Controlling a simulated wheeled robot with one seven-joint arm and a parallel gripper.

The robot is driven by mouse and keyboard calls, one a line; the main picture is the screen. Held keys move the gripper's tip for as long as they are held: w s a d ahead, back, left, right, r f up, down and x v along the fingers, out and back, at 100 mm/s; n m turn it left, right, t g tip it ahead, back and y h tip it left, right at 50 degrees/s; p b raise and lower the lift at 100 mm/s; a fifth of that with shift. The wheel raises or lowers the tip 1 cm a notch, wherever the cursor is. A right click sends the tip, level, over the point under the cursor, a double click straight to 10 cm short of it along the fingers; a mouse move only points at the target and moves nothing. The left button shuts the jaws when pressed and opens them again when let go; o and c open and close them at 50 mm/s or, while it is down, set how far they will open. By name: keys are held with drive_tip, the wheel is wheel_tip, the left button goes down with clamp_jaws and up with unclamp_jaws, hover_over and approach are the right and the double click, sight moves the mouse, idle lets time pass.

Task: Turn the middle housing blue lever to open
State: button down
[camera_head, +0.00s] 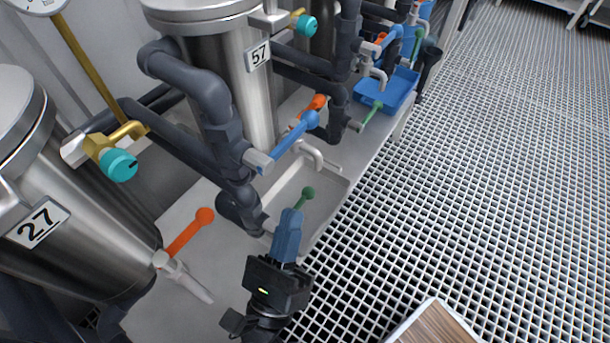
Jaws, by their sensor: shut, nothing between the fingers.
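The blue lever (288,143) on the steel housing marked 57 (235,90) is in the middle of the view. It slants up and to the right from its valve and ends in a round blue knob. My gripper (291,212) is below it in the picture, with its blue fingers shut and empty. The fingers point up toward the blue lever and are apart from it. The fingertips appear close to a green lever (307,195), partly hiding it; I cannot tell if they touch it.
Housing 27 (80,240) with an orange lever (190,232) stands at left. Dark pipes (205,100) run beside housing 57. A pale tray (325,205) lies under the blue lever and a blue tray (400,88) farther back. Open grating floor (500,170) is at right, with a wooden-topped thing (437,328) below.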

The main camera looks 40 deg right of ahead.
sight(290, 140)
drive_tip(key=w+d+r+m+g+h+p, duration=0.1)
drive_tip(key=w+d+r+m+g+h, duration=0.1)
drive_tip(key=w+d+r+m, duration=0.3)
drive_tip(key=shift+w+d+r+g, duration=0.45)
drive_tip(key=shift+w+d+g, duration=0.3)
drive_tip(key=shift+d, duration=0.45)
